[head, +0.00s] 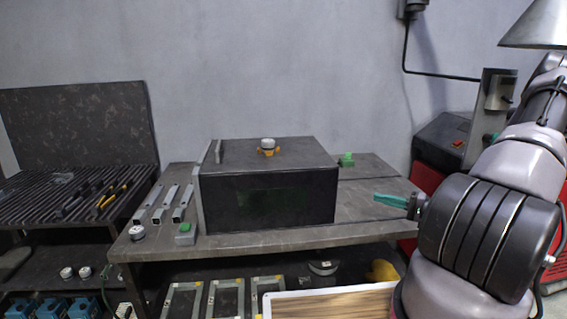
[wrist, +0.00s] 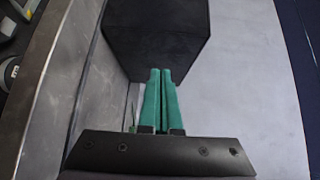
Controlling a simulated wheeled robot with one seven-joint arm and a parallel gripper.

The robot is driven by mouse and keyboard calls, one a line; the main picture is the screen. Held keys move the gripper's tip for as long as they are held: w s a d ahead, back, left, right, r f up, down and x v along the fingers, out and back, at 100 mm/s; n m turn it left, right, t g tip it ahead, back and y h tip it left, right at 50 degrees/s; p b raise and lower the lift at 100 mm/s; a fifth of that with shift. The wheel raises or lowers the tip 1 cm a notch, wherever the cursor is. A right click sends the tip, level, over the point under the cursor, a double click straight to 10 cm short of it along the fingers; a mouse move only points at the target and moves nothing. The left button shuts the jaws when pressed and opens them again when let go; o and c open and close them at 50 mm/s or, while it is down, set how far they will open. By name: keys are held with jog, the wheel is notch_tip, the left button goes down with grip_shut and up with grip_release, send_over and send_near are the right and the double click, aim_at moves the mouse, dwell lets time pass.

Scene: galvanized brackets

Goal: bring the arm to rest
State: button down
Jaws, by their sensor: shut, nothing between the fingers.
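My gripper (head: 378,196) has green fingers and shows at the right of the head view, above the right end of the workbench (head: 290,238). In the wrist view the two fingers (wrist: 161,72) lie side by side, shut with nothing between them. The fingers point left in the head view, toward a dark box (head: 268,200) on the bench, and are apart from it. The same box shows ahead of the fingertips in the wrist view (wrist: 155,35). My arm fills the right side of the head view and hides what is behind it.
Galvanized brackets (head: 161,204) lie on the bench left of the box, near a green block (head: 184,234). A white-topped orange item (head: 268,146) stands on the box. Another green block (head: 346,159) sits behind it. A red machine (head: 427,170) stands at right.

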jog(key=s+a+r+n+g+h, duration=0.35)
jog(key=a+r+g, duration=0.2)
jog(key=r, duration=0.35)
jog(key=s+a+r+n+g+h, duration=0.2)
jog(key=s+a+r+g, duration=0.35)
jog(key=r, duration=0.35)
jog(key=s+a+r+m+t+h, duration=0.1)
jog(key=s+r+t+h, duration=0.2)
jog(key=s+r, duration=0.2)
jog(key=s+a+r+t+h, duration=0.1)
jog(key=s+r+t+h, duration=0.2)
jog(key=r, duration=0.8)
jog(key=shift+s+r+m+t, duration=0.35)
jog(key=shift+s+t, duration=0.25)
jog(key=shift+s, duration=0.6)
jog(key=shift+a, duration=0.1)
